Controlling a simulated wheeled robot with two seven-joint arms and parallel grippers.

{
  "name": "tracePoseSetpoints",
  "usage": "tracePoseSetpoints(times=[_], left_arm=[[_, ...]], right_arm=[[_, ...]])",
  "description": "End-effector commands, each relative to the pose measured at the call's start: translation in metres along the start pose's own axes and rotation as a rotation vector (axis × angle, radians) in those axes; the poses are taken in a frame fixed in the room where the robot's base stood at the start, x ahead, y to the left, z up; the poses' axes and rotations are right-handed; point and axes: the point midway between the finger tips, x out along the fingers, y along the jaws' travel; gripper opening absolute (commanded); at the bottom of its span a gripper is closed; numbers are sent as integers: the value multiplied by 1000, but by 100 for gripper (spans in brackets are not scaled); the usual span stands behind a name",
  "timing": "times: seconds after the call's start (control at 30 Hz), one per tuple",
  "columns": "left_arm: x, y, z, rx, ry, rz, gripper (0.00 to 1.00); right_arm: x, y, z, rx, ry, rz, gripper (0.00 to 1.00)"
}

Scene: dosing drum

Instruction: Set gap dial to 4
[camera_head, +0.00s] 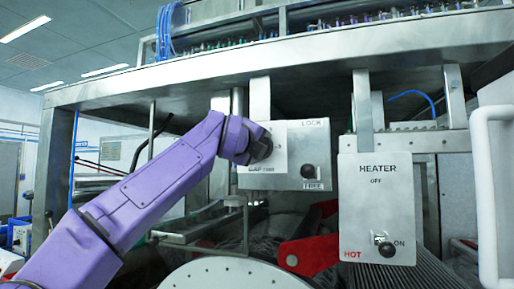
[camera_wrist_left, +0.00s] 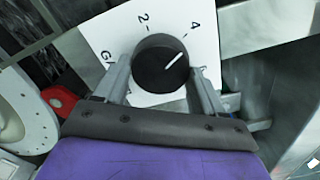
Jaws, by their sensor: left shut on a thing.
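The gap dial is a round black knob (camera_wrist_left: 160,72) with a white pointer line, on a white scale plate (camera_wrist_left: 112,32). In the left wrist view the line points up and right, on the side of the 4 and away from the 2. I cannot tell whether it lines up exactly with the 4 mark. My left gripper (camera_wrist_left: 162,82) has its fingers on opposite sides of the knob, shut on it. In the head view my purple left arm covers most of the knob and scale; "GAP" shows at the plate's lower edge. My right gripper is not in view.
The grey control box (camera_head: 300,178) beside the dial has a black LOCK/FREE knob (camera_head: 308,171), sitting low near FREE. A HEATER box (camera_head: 378,207) with its own knob (camera_head: 386,247) hangs to the right. Red brackets (camera_head: 313,253) and a white drum end (camera_head: 235,275) lie below.

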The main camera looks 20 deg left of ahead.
Motion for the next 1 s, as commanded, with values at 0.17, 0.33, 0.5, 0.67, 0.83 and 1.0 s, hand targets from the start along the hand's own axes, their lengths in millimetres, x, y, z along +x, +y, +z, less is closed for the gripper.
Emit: tracePoseSetpoints(times=[0.17, 0.33, 0.5, 0.67, 0.83, 1.0], left_arm=[[0, 0, 0, 1, 0, -1, 39], [0, 0, 0, 1, 0, -1, 94], [0, 0, 0, 1, 0, -1, 94], [-5, 2, -1, 1, -1, -2, 94], [-38, 6, -4, 2, -2, -5, 94], [-78, 5, -3, 1, -1, -4, 94]], right_arm=[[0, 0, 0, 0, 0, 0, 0], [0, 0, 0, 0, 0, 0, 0], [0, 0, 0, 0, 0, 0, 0], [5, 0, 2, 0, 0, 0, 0], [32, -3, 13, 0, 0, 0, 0], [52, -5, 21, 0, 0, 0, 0]])
